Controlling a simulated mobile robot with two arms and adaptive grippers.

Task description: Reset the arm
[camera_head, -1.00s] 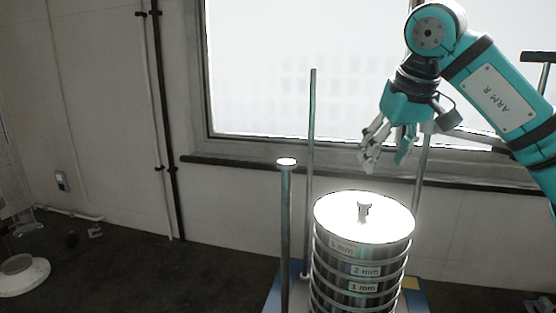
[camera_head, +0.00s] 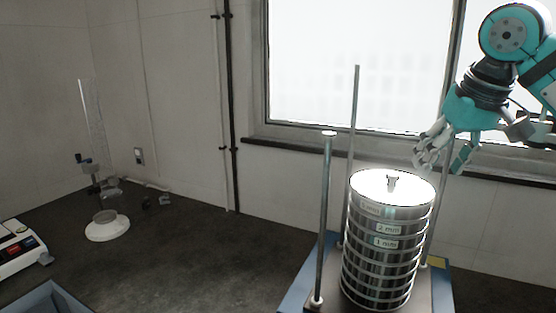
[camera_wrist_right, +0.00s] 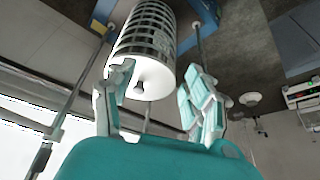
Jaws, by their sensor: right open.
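My right gripper (camera_head: 445,152) is open and empty in the head view, above and to the right of the lid of the sieve stack. It also shows in the right wrist view (camera_wrist_right: 160,105), with its fingers spread apart. The sieve stack (camera_head: 385,245) stands upright on the shaker, with a bright lid (camera_head: 370,187) and a small knob (camera_head: 392,182) on top. Labels on its upper sieves include 2 mm and 1 mm. In the right wrist view the stack (camera_wrist_right: 146,35) lies beyond the fingertips, apart from them. My left gripper is in neither view.
Upright metal rods (camera_head: 325,220) rise around the stack from the blue shaker base (camera_head: 442,290). A clear column on a white round base (camera_head: 107,228), a device with coloured buttons (camera_head: 20,246) and a blue tray (camera_head: 50,297) stand left. The dark bench between is clear.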

